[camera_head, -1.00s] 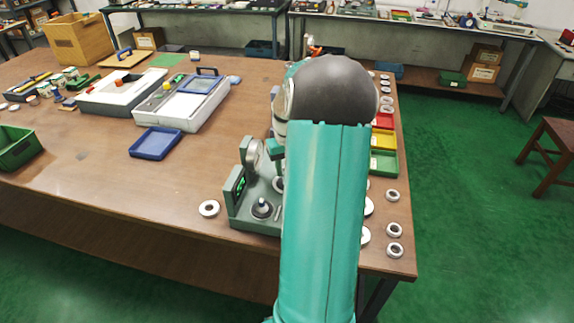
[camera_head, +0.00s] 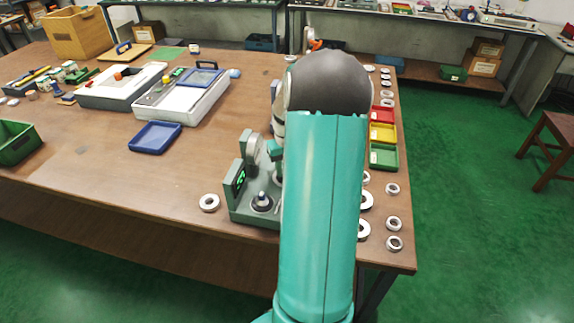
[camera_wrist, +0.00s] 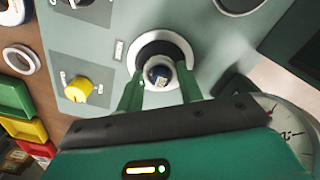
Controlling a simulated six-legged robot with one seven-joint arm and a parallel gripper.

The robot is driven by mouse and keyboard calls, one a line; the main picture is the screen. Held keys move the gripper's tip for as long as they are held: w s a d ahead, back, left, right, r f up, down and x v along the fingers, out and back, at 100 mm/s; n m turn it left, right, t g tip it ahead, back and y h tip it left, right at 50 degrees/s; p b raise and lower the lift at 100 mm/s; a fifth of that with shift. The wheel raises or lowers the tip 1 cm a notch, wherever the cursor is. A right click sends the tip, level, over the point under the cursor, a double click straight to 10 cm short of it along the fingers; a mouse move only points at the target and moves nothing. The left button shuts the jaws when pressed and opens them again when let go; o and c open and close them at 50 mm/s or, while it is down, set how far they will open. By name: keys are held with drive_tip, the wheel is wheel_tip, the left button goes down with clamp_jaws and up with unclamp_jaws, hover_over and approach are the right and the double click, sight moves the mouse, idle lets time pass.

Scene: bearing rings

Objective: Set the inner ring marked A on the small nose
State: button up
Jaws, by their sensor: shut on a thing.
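A dark post with a small light marking (camera_wrist: 158,74) shows inside the ring's outline. I cannot tell whether the ring is seated on it or held above it, and I cannot read a letter A on the ring. In the head view the grey-green fixture (camera_head: 250,216) carries a dark nose on a pale base (camera_head: 262,200). My arm hides the fixture's right side and my gripper.
A loose ring (camera_head: 209,203) lies left of the fixture; several more lie along the table's right edge. A dial gauge (camera_wrist: 292,130) and yellow knob (camera_wrist: 78,89) are close to my gripper. A blue tray (camera_head: 155,137) stands back left. The left-front table is mostly clear.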

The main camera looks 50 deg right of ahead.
drive_tip(key=shift+f, duration=0.4)
drive_tip(key=o, duration=1.1)
